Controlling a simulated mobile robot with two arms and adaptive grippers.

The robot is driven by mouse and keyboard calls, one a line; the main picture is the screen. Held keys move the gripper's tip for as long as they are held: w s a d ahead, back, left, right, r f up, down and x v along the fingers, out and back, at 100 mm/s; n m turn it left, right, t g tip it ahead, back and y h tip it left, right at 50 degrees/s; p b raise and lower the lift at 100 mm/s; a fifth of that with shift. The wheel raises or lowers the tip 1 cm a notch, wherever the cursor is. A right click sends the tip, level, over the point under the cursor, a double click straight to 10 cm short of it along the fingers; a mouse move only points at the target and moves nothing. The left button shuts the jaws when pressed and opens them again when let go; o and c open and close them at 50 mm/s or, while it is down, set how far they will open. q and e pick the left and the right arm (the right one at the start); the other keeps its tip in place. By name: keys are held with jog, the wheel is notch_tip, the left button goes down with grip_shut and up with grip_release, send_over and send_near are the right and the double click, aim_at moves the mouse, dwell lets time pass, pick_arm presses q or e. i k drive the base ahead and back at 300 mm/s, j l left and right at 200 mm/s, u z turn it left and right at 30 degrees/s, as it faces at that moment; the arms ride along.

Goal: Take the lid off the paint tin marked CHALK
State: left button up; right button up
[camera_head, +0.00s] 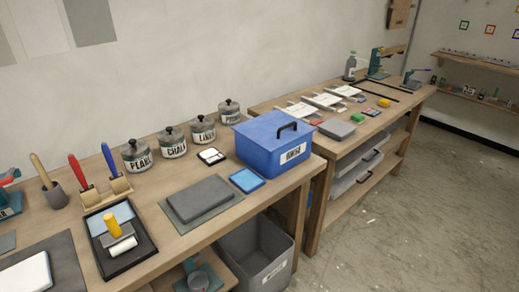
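The paint tin marked CHALK (173,149) stands upright on the wooden workbench, near the wall. Its dark lid (171,133) with a round knob sits on top. It is the second in a row of similar lidded tins. The tin marked PEARL (137,161) is to its left, the tin marked LINEN (203,134) to its right. Neither of my grippers shows in the head view.
A blue lidded box (272,150) stands right of the tins. A grey bin (262,255) is below.

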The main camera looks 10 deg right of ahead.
aim_at(170, 134)
jog(key=i+l+u, duration=0.2)
jog(key=l+u, duration=0.3)
jog(key=l, duration=0.45)
jog(key=l+u, duration=0.5)
jog(key=l, duration=0.45)
